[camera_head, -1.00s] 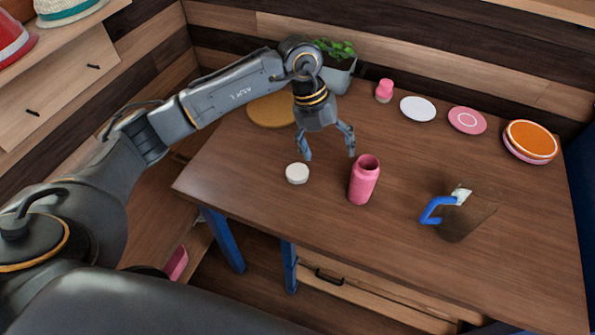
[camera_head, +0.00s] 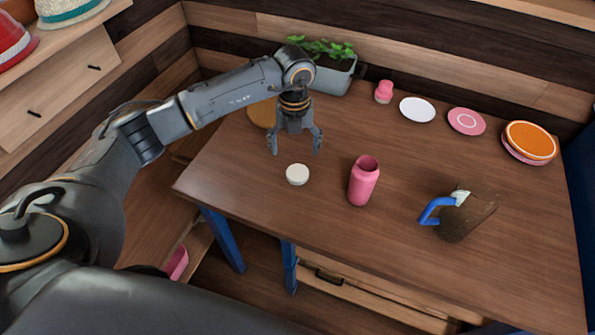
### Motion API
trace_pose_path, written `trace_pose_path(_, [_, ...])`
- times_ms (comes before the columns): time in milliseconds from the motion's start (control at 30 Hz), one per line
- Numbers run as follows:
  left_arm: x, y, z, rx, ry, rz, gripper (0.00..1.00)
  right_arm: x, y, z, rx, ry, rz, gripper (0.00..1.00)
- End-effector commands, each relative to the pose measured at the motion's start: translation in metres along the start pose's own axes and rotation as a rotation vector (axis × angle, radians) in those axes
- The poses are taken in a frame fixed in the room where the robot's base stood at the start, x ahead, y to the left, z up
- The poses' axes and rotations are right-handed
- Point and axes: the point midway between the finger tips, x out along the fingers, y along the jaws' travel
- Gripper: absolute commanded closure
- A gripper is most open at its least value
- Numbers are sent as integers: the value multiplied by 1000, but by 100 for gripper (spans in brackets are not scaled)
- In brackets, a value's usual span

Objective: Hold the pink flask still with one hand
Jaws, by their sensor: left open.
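The pink flask (camera_head: 363,182) stands upright and uncapped on the wooden table (camera_head: 300,235), near the middle. A round white lid-like disc (camera_head: 297,174) lies on the table to its left. My left gripper (camera_head: 295,146) is open and empty, above the table behind the white disc. It is to the left of the flask and apart from it. My right gripper is not in view.
A brown jug with a blue handle (camera_head: 466,218) is to the right of the flask. At the back are a planter (camera_head: 335,75), a small pink bottle (camera_head: 384,92), a white plate (camera_head: 417,110), a pink plate (camera_head: 466,121) and stacked plates (camera_head: 530,140).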

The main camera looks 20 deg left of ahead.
Motion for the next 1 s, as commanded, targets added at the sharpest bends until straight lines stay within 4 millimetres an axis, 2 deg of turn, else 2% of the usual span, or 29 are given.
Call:
trace_pose_path(100, [19, 0, -1, 1, 3, 1, 19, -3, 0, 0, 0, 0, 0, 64])
trace_pose_path(200, [27, -1, 0, 1, 1, -1, 19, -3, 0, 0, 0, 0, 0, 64])
trace_pose_path(633, [35, -2, -1, 1, 2, 0, 19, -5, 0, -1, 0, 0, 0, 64])
trace_pose_path(900, [73, -7, -2, 0, 3, 1, 19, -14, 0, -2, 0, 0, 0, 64])
trace_pose_path(1000, [80, -7, -1, 0, 1, -1, 19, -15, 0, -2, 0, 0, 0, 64])
